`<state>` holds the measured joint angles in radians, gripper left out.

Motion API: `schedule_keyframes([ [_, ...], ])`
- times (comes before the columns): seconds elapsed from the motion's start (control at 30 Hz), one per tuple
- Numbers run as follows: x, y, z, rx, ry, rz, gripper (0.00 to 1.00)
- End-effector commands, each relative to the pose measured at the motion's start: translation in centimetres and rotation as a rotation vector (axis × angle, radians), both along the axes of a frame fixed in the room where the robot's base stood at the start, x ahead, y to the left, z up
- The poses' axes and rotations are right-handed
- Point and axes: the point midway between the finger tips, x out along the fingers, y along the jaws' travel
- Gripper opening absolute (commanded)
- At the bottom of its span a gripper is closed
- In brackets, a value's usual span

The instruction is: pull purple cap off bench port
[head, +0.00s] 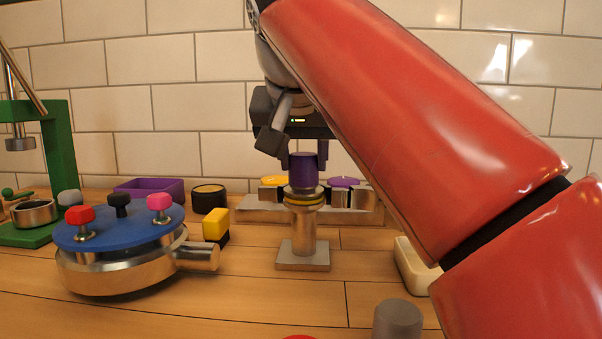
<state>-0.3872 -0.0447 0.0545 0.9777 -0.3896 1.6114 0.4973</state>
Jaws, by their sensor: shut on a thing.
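A purple cap (304,170) sits upright at the top of the bench port (303,240), a metal post on a square base plate with a yellow ring near its top. My gripper (305,158) reaches down from above, and its fingers are shut on the purple cap. The cap is right over the post's top; I cannot tell whether it is still seated or slightly raised. My red arm covers much of the right side.
A round metal vessel (120,272) with a blue lid and coloured knobs stands left. A purple tray (150,187), black cup (209,198) and metal rack (262,213) are behind. A grey cylinder (398,320) and cream block (411,264) are at right.

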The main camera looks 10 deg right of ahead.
Motion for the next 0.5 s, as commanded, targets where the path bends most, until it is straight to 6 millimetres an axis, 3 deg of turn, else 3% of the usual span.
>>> schedule_keyframes([
  [0.5, -0.04, -0.04, 1.07, 0.001, -0.003, 0.000, 0.01],
])
